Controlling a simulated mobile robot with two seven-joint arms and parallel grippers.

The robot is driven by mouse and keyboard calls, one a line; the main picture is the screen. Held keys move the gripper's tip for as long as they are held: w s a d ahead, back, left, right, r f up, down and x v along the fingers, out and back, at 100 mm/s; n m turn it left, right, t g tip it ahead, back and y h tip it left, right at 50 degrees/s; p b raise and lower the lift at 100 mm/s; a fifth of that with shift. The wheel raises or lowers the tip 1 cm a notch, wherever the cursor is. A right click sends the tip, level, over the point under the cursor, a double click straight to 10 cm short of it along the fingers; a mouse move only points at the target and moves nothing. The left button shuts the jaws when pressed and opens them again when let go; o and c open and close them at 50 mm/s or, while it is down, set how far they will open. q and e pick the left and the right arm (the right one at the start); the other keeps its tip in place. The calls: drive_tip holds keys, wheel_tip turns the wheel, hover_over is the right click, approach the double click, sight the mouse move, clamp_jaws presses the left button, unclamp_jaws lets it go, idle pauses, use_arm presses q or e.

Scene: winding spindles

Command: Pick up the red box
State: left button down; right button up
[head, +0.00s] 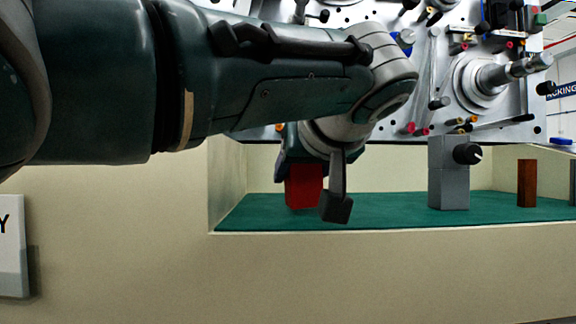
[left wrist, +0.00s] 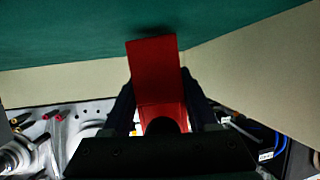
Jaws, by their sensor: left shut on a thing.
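The red box (head: 303,186) is in the head view below my left arm, in the recess with the green floor. My left gripper (head: 318,190) points down and is shut on it, with one dark fingertip in front on the right and the other mostly hidden. In the left wrist view the red box (left wrist: 153,72) stands between the two dark fingers of the left gripper (left wrist: 161,100). Its far end is close to the green floor, with a dark shadow beside it. I cannot tell whether it touches the floor. My right gripper is not in view.
The green floor (head: 390,208) has a pale front edge and side walls. A grey block (head: 449,188) and a brown block (head: 527,183) stand to the right. A metal panel (head: 455,105) with pegs and a spindle (head: 490,78) hangs above. Floor between red box and grey block is clear.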

use_arm(q)
drive_tip(key=s+d+r+p, duration=0.1)
drive_tip(key=d+r+p, duration=0.2)
drive_tip(key=r+p, duration=0.9)
wheel_tip(320, 180, up, 7)
drive_tip(key=shift+s+h+p, duration=0.2)
drive_tip(key=shift+h+p, duration=0.2)
